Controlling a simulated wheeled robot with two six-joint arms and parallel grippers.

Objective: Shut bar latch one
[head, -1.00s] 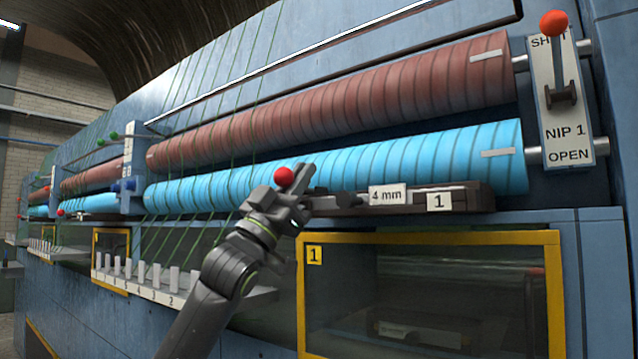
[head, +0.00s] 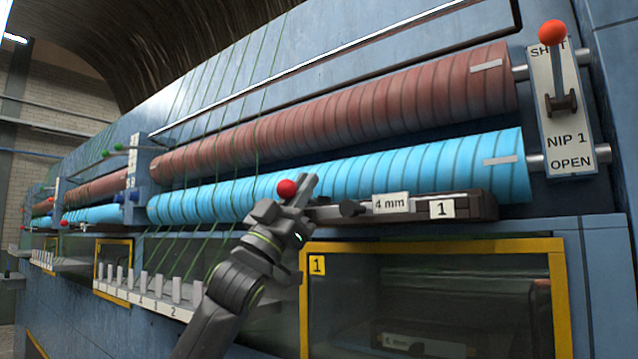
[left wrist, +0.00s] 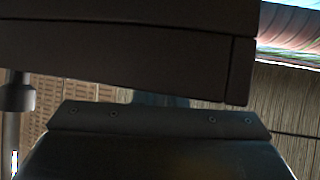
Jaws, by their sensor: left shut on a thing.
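The dark bar (head: 474,204) marked "1" and "4 mm" lies along the machine front below the blue roller. A red knob (head: 287,189) shows at its left end, just above my left gripper (head: 298,199). My left gripper is shut on the latch at this end; its fingers and the arm hide most of the grip. In the left wrist view a dark, smooth block (left wrist: 130,55) fills the upper part, very close. My right gripper is in neither view.
Above are a blue roller (head: 400,178) and a red-brown roller (head: 380,108). A red-knobbed lever stands at SHUT on the NIP 1 plate (head: 571,141) at right. A yellow-framed window (head: 430,247) is below the bar. A pegged ledge (head: 150,302) juts out at lower left.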

